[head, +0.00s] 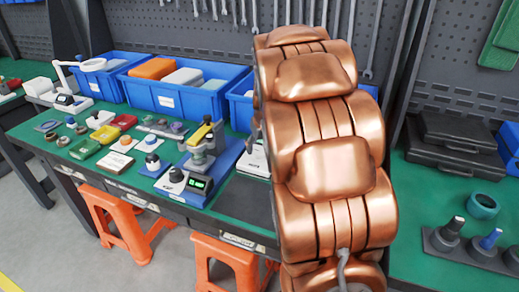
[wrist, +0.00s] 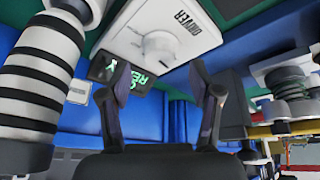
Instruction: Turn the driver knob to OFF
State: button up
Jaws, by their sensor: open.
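The driver knob (wrist: 159,46) is a round white dial on a white plate (wrist: 205,38) with the word DRIVER, seen upside down in the wrist view. Which way the knob points is too unclear to tell. A dark display (wrist: 133,90) with green letters sits beside the plate. My gripper (wrist: 161,68) is open and empty, with its two fingers apart on either side of the knob's lower edge in the picture. I cannot tell whether either finger touches it. In the head view my copper arm hides the gripper. A station with a green display (head: 197,184) stands on the bench.
A black-and-white ribbed cylinder (wrist: 38,85) stands close at the left in the wrist view. In the head view, blue bins (head: 183,98) line the back of the green bench. Small boxes and parts crowd the left bench. Orange stools (head: 130,225) stand below.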

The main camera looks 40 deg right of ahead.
aim_at(259, 151)
jog(key=shift+x, duration=1.55)
jog(key=c, duration=1.1)
